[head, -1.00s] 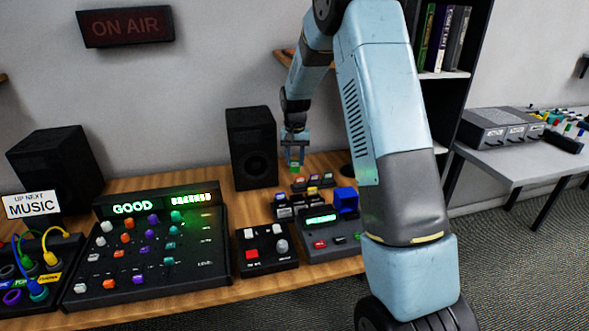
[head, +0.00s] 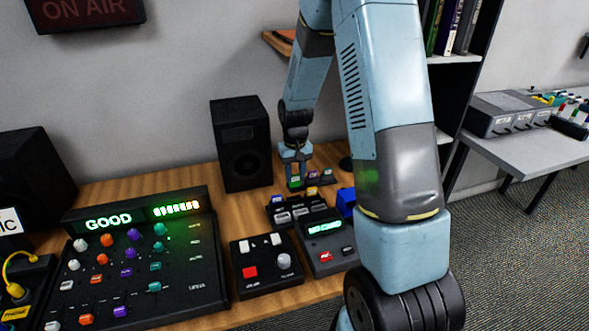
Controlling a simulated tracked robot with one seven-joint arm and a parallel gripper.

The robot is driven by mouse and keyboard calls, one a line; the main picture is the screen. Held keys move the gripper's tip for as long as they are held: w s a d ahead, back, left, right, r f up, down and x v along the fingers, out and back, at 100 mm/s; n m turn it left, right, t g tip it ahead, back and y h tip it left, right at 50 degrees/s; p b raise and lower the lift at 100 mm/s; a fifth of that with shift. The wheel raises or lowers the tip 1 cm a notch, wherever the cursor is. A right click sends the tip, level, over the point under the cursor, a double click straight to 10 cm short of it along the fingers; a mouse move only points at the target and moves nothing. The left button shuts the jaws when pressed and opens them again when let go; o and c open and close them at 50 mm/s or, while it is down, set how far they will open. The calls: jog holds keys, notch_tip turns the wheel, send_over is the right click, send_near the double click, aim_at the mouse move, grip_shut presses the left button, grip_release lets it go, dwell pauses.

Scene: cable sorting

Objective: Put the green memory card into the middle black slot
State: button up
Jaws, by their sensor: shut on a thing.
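Small coloured pieces, one yellow (head: 312,190), show at the back of this block. The individual slots are too small to tell apart, and I cannot tell whether the card touches anything.
A dark holder with more small cards (head: 318,177) stands just right of my gripper. In front are a grey device with a green display (head: 324,236), a black button box (head: 265,266) and a large mixer (head: 150,262). A black speaker (head: 241,142) stands close on the left.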

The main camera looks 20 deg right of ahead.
jog(key=shift+a+f, duration=0.15)
jog(key=shift+f, duration=1.6)
jog(key=shift+s+f, duration=0.15)
jog(key=shift+f, duration=0.05)
jog(key=shift+f, duration=1.3)
dwell(1.4)
jog(key=o, duration=1.1)
jog(key=shift+o, duration=0.3)
jog(key=o, duration=0.4)
